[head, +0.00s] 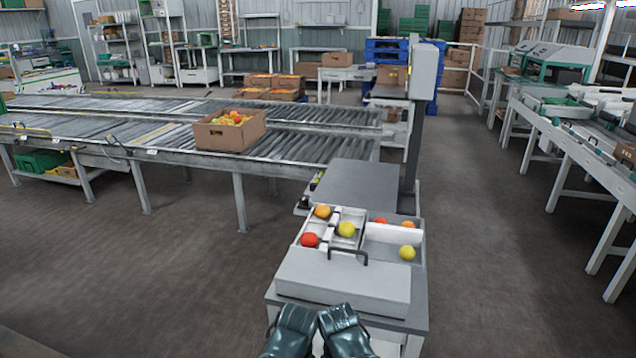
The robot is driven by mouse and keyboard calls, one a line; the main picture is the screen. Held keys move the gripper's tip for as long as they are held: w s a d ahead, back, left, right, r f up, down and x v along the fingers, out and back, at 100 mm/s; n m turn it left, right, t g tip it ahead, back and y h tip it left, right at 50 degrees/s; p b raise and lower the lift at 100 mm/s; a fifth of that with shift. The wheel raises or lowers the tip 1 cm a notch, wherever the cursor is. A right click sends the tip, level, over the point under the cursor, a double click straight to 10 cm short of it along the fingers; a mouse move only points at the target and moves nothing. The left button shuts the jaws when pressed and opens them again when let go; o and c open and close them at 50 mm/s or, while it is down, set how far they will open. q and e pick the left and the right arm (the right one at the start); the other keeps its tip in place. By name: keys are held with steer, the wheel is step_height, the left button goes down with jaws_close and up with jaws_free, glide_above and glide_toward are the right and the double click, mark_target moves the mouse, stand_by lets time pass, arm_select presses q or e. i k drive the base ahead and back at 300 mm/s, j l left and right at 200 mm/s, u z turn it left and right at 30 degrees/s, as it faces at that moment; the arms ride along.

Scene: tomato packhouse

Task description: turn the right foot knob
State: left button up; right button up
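A bench scale with a flat grey platform (355,187) stands on the near workstation, with a tall grey column and a display head (425,70) at its right rear. A small black knob-like part (304,202) shows at the platform's near left corner. No knob can be made out at the near right corner, where the tray stands in front. Dark rounded parts of my two arms show at the bottom centre, below the workstation. No fingertips of either gripper are seen there, and nothing is seen held.
A white divided tray (418,236) with several red, orange and yellow tomatoes and a black-handled white box (345,279) fill the workstation's front. A roller conveyor (190,140) carries a cardboard box (230,137) of tomatoes. Open floor (480,230) lies right.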

mark_target(303, 200)
steer(key=i+j+u, duration=0.1)
steer(key=j+u, duration=0.15)
steer(key=j, duration=0.15)
steer(key=i+j+u, duration=0.25)
steer(key=j, duration=0.2)
steer(key=i+j+z, duration=0.1)
steer(key=i+j, duration=0.25)
steer(key=j, duration=0.25)
steer(key=i+j+z, duration=0.1)
steer(key=i+z, duration=0.15)
steer(key=z, duration=0.2)
steer(key=i+j+z, duration=0.2)
steer(key=z, duration=0.2)
steer(key=i+j+z, duration=0.25)
steer(key=z, duration=0.2)
